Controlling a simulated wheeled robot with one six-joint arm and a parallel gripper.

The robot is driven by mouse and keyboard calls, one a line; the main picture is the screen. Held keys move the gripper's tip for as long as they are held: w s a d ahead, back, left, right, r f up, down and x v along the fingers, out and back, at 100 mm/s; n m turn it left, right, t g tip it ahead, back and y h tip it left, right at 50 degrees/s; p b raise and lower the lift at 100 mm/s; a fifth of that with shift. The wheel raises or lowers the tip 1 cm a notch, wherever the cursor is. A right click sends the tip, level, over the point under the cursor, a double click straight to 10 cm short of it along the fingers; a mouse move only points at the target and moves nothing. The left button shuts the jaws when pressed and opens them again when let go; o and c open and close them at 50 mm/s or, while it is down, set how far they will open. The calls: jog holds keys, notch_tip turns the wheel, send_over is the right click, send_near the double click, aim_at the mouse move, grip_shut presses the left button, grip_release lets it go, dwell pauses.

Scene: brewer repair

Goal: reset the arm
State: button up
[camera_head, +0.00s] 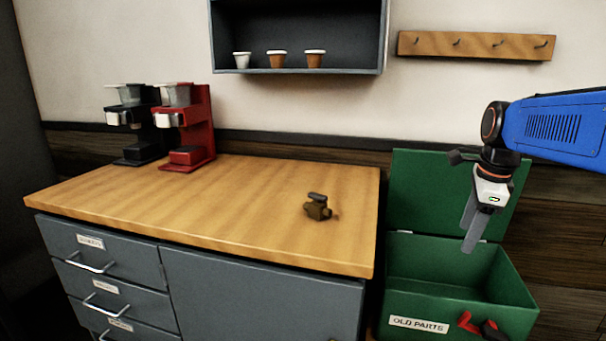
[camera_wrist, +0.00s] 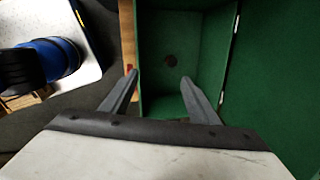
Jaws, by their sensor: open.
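My gripper (camera_head: 468,246) hangs pointing down over the open green box (camera_head: 513,298) labelled OLD PARTS. Its two fingers are apart with nothing between them in the wrist view (camera_wrist: 158,77). The green box also shows in the wrist view (camera_wrist: 200,30), beneath and beyond the fingers. My arm reaches in from the right, bent downward at the wrist.
A wooden counter (camera_head: 240,205) carries a small brown valve-like part (camera_head: 317,208). A black brewer (camera_head: 140,125) and a red brewer (camera_head: 200,130) stand at its back left. A shelf (camera_head: 300,71) with several cups and a hook rail (camera_head: 475,46) are on the wall.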

jog(key=s+a+f+n+t, duration=0.1)
jog(key=s+a+f+n, duration=0.2)
jog(key=s+n, duration=0.3)
jog(key=s+a+f+n, duration=0.3)
jog(key=s+f+n, duration=0.2)
jog(key=s+n, duration=0.2)
jog(key=s+a+f+n+t, duration=0.1)
jog(key=s+a+f+n, duration=0.2)
jog(key=s+n, duration=0.4)
jog(key=f+n, duration=0.1)
jog(key=n, duration=0.1)
jog(key=shift+s+a+f+n+t, duration=0.15)
jog(key=shift+a+f+n+t, duration=0.15)
jog(key=shift+n, duration=0.1)
